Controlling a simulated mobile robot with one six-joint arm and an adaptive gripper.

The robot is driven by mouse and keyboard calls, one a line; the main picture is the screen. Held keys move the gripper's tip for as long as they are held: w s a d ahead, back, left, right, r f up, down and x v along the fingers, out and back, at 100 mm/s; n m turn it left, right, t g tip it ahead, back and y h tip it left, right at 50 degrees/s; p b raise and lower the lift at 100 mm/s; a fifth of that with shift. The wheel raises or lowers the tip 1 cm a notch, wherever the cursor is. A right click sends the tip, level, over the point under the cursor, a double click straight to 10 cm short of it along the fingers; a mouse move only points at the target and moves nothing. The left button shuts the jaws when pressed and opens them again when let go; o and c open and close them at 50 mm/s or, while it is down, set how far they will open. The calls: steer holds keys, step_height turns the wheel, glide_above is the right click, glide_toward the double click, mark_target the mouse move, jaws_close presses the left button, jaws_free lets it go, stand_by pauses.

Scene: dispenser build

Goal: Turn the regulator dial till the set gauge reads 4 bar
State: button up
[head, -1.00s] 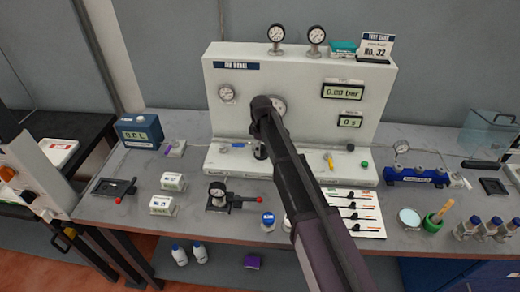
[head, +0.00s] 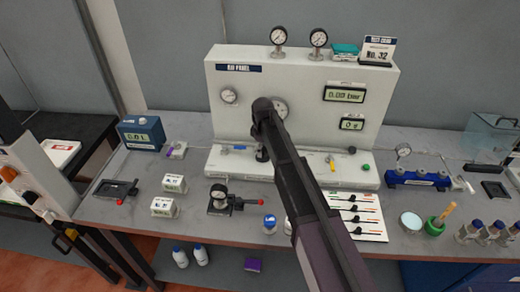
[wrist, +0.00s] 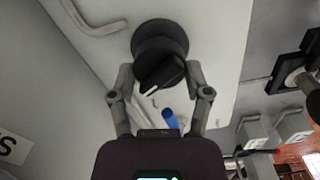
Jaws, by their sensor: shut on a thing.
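The regulator dial (wrist: 160,62) is a round black knob with a white pointer mark, on a pale panel surface in the wrist view. My gripper (wrist: 159,78) is shut on the dial, one finger on each side of it. In the head view my arm covers most of this spot. A round gauge (head: 282,104) on the air panel (head: 300,80) is partly hidden behind my arm. Another small gauge (head: 229,96) sits at the panel's left. The needles are too small to read. The upper digital display (head: 344,94) is blurred.
Two gauges stand on top of the panel, the left one (head: 278,36) beside the right one (head: 318,38). A blue manifold (head: 420,179) is at the right. Small boxes, a red-handled fixture (head: 219,200) and a bottle (head: 270,223) stand in front of the panel.

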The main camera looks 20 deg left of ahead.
steer(key=shift+s+d, duration=0.1)
steer(key=shift+d, duration=0.15)
steer(key=m, duration=0.2)
steer(key=shift+f+m, duration=0.1)
steer(key=shift+m, duration=2.1)
steer(key=o, duration=1.2)
steer(key=shift+c, duration=0.2)
